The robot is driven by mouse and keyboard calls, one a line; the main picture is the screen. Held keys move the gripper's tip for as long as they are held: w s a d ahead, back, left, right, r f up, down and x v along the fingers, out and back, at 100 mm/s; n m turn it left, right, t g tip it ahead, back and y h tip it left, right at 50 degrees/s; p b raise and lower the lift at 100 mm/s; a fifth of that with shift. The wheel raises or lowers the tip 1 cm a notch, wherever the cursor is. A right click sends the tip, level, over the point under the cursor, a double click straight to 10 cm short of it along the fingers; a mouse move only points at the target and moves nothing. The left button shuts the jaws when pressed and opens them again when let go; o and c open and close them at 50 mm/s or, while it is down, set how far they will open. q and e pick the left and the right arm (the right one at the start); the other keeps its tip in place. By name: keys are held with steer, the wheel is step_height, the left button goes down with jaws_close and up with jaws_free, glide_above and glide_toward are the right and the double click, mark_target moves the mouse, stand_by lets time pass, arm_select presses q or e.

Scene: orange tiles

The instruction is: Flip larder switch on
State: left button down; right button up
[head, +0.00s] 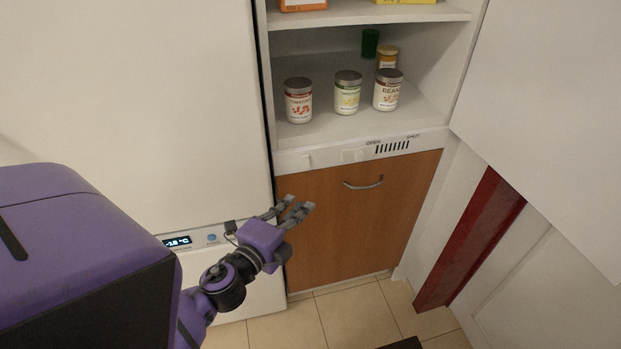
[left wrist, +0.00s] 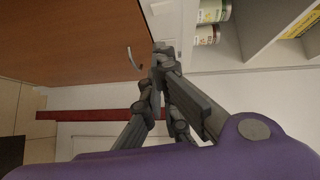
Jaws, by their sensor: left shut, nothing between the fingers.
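A white panel (head: 330,158) runs between the larder shelf and the wooden door. It carries a small pale switch-like plate (head: 306,161) at its left and a second pale square (head: 352,156) near the middle. Which of them is the larder switch, and its position, I cannot tell. My left gripper (head: 294,207) is shut and empty, in front of the door's upper left, below the panel and apart from it in the picture. It also shows in the left wrist view (left wrist: 159,68), its fingers overlapping the panel's edge. My right gripper is not in view.
The wooden door (head: 350,220) has a metal handle (head: 364,184). Vent slots (head: 392,147) with OPEN and SHUT lettering are at the panel's right. Several jars (head: 347,93) stand on the shelf above. A white appliance with a display (head: 178,241) is at left; a red post (head: 472,240) at right.

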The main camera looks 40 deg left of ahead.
mark_target(305, 163)
arm_select(q)
steer(key=w+a+f+p, duration=0.1)
steer(key=w+a, duration=0.2)
steer(key=w, duration=0.8)
steer(key=shift+a, duration=0.35)
steer(key=shift+w+a+f, duration=0.25)
steer(key=shift+f, duration=0.05)
